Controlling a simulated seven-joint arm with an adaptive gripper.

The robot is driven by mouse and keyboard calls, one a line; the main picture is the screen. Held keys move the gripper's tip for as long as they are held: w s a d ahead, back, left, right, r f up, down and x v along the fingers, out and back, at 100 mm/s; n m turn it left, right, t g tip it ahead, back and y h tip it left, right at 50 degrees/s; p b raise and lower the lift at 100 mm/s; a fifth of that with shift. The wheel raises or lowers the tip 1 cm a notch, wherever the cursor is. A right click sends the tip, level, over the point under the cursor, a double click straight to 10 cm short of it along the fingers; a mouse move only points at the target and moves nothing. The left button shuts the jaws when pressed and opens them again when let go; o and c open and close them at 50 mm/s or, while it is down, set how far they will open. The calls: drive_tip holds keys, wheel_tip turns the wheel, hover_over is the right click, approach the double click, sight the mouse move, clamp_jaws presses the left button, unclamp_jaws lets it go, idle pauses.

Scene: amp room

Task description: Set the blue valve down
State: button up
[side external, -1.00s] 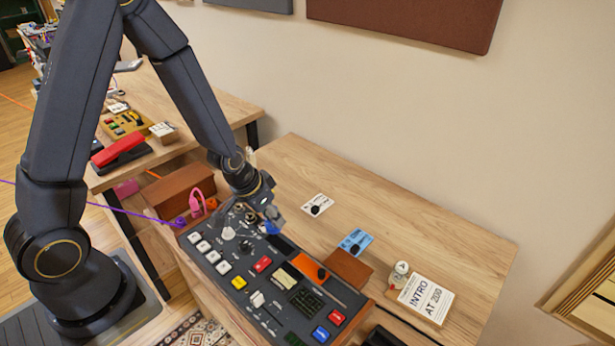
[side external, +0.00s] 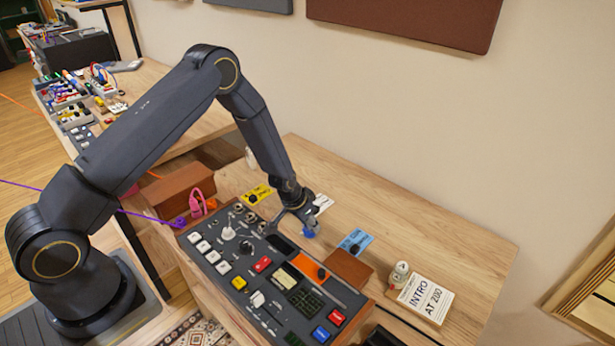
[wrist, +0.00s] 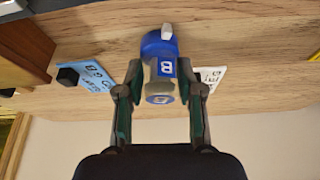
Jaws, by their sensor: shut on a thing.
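The blue valve (wrist: 160,52) is a glassy cylinder with a blue top, a white pin and a blue label marked B. My gripper (wrist: 159,92) is shut on it in the wrist view, a finger on each side. In the side view my gripper (side external: 308,218) is at the far edge of the control panel, and the valve's blue end (side external: 309,232) shows below it. I cannot tell whether the valve touches the table.
A blue card (side external: 355,241) with a black knob lies to the right, a white card (side external: 321,203) behind my gripper, and a yellow card (side external: 257,194) to the left. The control panel (side external: 270,270) is in front. A white valve (side external: 398,274) stands by the INTRO sign (side external: 426,297). Bare table (side external: 420,225) lies toward the wall.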

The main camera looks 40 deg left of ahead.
drive_tip(key=shift+f, duration=0.15)
drive_tip(key=o, duration=1.2)
drive_tip(key=shift+c, duration=0.2)
drive_tip(key=w+d+v, duration=0.1)
drive_tip(key=v, duration=2.8)
drive_tip(key=s+r, duration=0.5)
drive_tip(key=s, duration=0.4)
drive_tip(key=s+r+n+t, duration=0.1)
drive_tip(key=s+r, duration=0.5)
drive_tip(key=s, duration=0.4)
drive_tip(key=shift+s+a, duration=0.2)
drive_tip(key=shift+a, duration=0.15)
